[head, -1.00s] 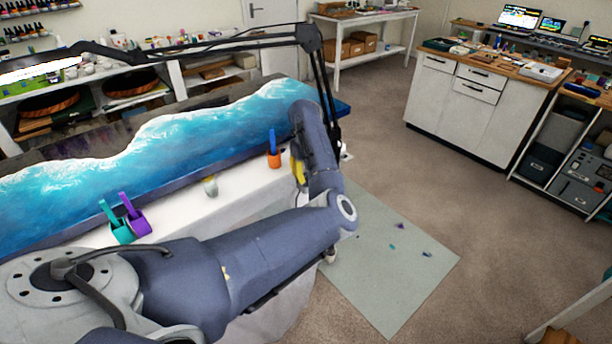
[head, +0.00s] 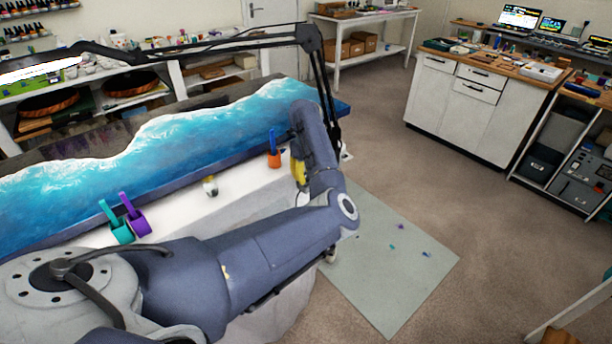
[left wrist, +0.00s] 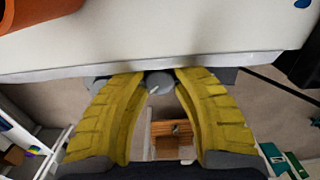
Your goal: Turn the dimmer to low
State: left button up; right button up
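A grey round knob (left wrist: 158,82) with a small pale mark, apparently the dimmer, shows in the left wrist view below the white tabletop's edge. My left gripper (left wrist: 160,76) has its two yellow fingers on either side of the knob, with little or no visible gap to it. Whether they press on it I cannot tell. In the head view my left gripper (head: 299,172) is at the table's right end, its tips partly hidden by my arm. The knob is hidden there. My right gripper is not in view.
A blue resin slab (head: 170,150) lies along the white table (head: 240,190). A lamp arm (head: 310,40) rises behind my gripper.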

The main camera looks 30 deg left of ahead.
aim_at(306, 175)
pick_arm(q)
jog(key=o, duration=0.5)
jog(key=shift+r, duration=0.1)
notch_tip(306, 175, up, 12)
jog(key=shift+f, duration=0.1)
dwell(0.4)
